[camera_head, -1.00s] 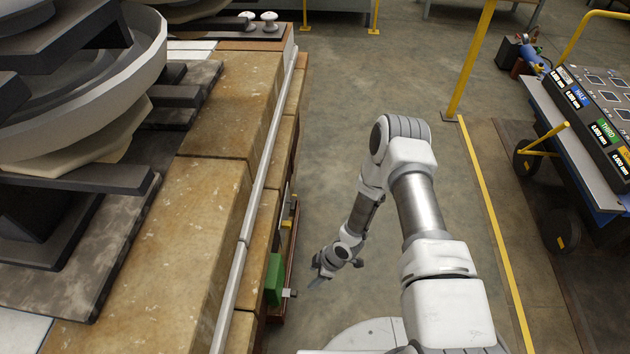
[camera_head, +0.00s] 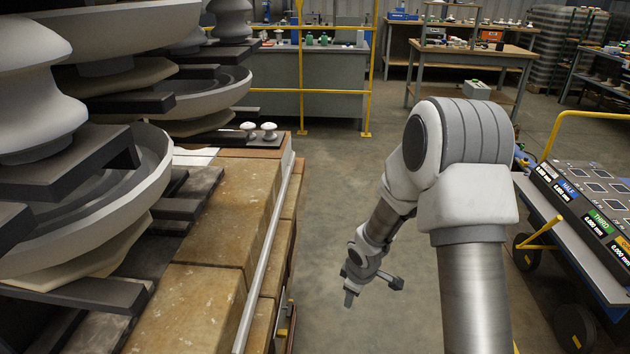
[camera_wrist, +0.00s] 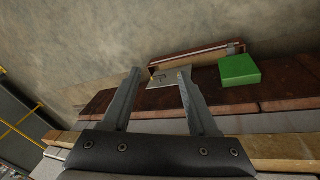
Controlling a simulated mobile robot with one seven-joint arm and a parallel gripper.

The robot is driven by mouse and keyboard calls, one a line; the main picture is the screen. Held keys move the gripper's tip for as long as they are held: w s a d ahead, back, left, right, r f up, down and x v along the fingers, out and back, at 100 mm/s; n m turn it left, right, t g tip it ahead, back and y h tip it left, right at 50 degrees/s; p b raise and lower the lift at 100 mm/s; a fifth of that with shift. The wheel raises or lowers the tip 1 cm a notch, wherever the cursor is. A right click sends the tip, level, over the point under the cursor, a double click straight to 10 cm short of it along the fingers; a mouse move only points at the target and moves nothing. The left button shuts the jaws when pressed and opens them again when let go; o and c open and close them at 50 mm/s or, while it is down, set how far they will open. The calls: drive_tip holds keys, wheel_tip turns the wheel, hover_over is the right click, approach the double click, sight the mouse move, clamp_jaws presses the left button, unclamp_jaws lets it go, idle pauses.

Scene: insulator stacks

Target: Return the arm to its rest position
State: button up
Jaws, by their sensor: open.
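My gripper (camera_head: 372,288) hangs low at the end of my white and grey arm, over the floor to the right of the stone-block bench. In the wrist view my gripper (camera_wrist: 160,82) shows two grey fingers spread apart with nothing between them. Beyond the fingertips, that view shows a green block (camera_wrist: 239,70) and a small light plate (camera_wrist: 168,78) beside a reddish-brown ledge. My arm stands raised and bent at the elbow in the head view.
The stone-block bench (camera_head: 215,230) with a metal rail runs along the left, carrying large insulator stacks (camera_head: 90,230). A cart (camera_head: 590,225) with labelled panels stands at the right. Yellow railing (camera_head: 330,91) and workbenches stand behind. Floor between bench and cart is clear.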

drive_tip(key=s+d+r+m+t+h, duration=0.1)
drive_tip(key=s+d+r+m, duration=0.2)
drive_tip(key=r, duration=0.8)
drive_tip(key=s+d+r+m+h, duration=0.1)
drive_tip(key=s+d+r+m, duration=0.2)
drive_tip(key=r, duration=0.8)
drive_tip(key=s+a+r+m+t+y, duration=0.1)
drive_tip(key=s+r+m, duration=0.1)
drive_tip(key=s+r, duration=0.35)
drive_tip(key=s+r+m, duration=0.2)
drive_tip(key=s, duration=0.6)
drive_tip(key=s+a+r+m+t+y, duration=0.1)
drive_tip(key=s+r+m, duration=0.15)
drive_tip(key=s, duration=0.45)
wheel_tip(320, 180, up, 22)
drive_tip(key=p, duration=2.1)
drive_tip(key=shift+w+n+g+p, duration=0.3)
drive_tip(key=shift+w+n, duration=0.05)
drive_tip(key=shift+w, duration=0.05)
